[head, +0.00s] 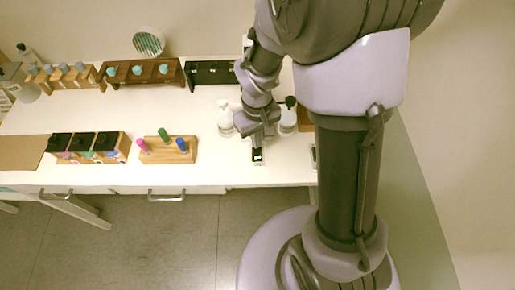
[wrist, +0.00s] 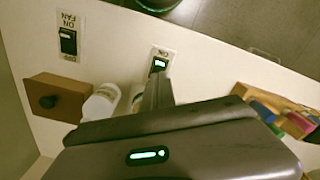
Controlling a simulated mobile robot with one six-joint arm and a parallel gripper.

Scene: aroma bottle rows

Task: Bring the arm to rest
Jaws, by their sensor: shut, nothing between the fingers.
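My arm reaches down over the white table (head: 215,110) in the head view. My gripper (head: 258,141) is shut and empty, with its fingers pointing down just behind a small black switch (head: 257,155) near the table's front edge. In the wrist view my closed fingers (wrist: 158,84) end close to the same switch (wrist: 158,65), which shows a green light on a plate marked ON. I cannot tell whether the fingertips touch it.
White bottles (head: 226,122) (head: 288,117) stand on both sides of my gripper. A wooden block (head: 155,157) with coloured tubes lies to the left. Racks (head: 143,72) line the back. In the wrist view another switch (wrist: 68,40) is marked FAN.

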